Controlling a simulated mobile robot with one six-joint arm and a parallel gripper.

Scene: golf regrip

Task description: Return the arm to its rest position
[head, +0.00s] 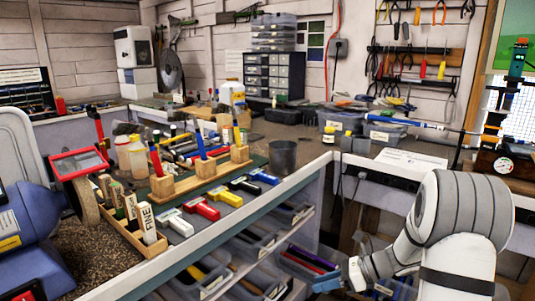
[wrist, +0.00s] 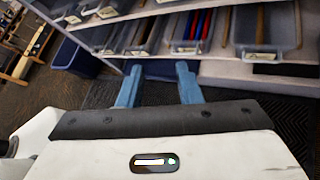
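My gripper (wrist: 157,84) shows in the wrist view with its two blue fingers apart and nothing between them. In the head view my gripper (head: 328,284) is at the lower middle right, low beside the shelves under the workbench. My white and grey arm bends down to it from the right. The fingers point toward the shelf bins and appear clear of them, though the exact gap is hard to tell.
Shelves with grey bins (wrist: 258,54) lie in front of my gripper. The workbench (head: 215,238) above holds wooden blocks, coloured clamps and a dark cup (head: 283,158). A dark blue bin (wrist: 82,60) stands at left in the wrist view. Dark floor is open below.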

